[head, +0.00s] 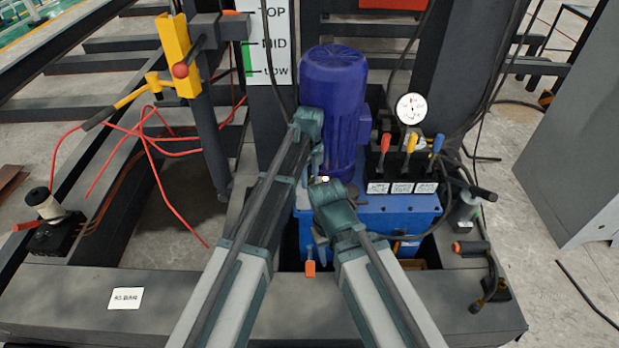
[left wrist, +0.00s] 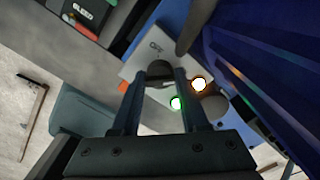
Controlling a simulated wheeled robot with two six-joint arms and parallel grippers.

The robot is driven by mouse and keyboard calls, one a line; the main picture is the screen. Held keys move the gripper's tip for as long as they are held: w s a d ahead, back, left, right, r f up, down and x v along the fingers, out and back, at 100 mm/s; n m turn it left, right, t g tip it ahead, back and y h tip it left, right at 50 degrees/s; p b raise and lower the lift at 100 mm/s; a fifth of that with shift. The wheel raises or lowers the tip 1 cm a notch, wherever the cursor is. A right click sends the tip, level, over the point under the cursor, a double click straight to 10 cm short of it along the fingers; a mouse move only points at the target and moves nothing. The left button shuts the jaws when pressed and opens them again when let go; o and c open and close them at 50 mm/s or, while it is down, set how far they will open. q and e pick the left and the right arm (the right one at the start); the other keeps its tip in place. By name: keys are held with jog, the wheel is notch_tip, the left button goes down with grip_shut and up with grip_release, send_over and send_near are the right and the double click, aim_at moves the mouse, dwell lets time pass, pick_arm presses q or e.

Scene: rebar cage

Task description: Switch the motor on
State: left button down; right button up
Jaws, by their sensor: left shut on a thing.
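The blue motor (head: 334,85) stands upright on the blue power unit (head: 385,215) in the head view. A grey switch panel (left wrist: 140,66) shows in the left wrist view, with a dark knob (left wrist: 159,69), a lit green lamp (left wrist: 176,103) and a lit yellow-white lamp (left wrist: 199,83). My left gripper (left wrist: 161,82) has its two fingers on either side of the knob and is shut on it. In the head view, my left gripper (head: 317,160) is beside the motor's lower left side, partly hidden.
Red, yellow and blue levers (head: 410,143) and a pressure gauge (head: 411,108) stand right of the motor. A TOP/MID/LOW scale (head: 269,65) is behind. Red hoses (head: 160,165) lie left. A grey cabinet (head: 585,130) is at the right.

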aim_at(309, 179)
dwell(0.4)
pick_arm(q)
jog(key=shift+c, duration=2.1)
grip_release()
jog(key=shift+r, duration=0.1)
notch_tip(309, 179, up, 14)
jog(key=p, duration=1.4)
jog(key=shift+f, duration=0.2)
jog(key=shift+s, duration=0.1)
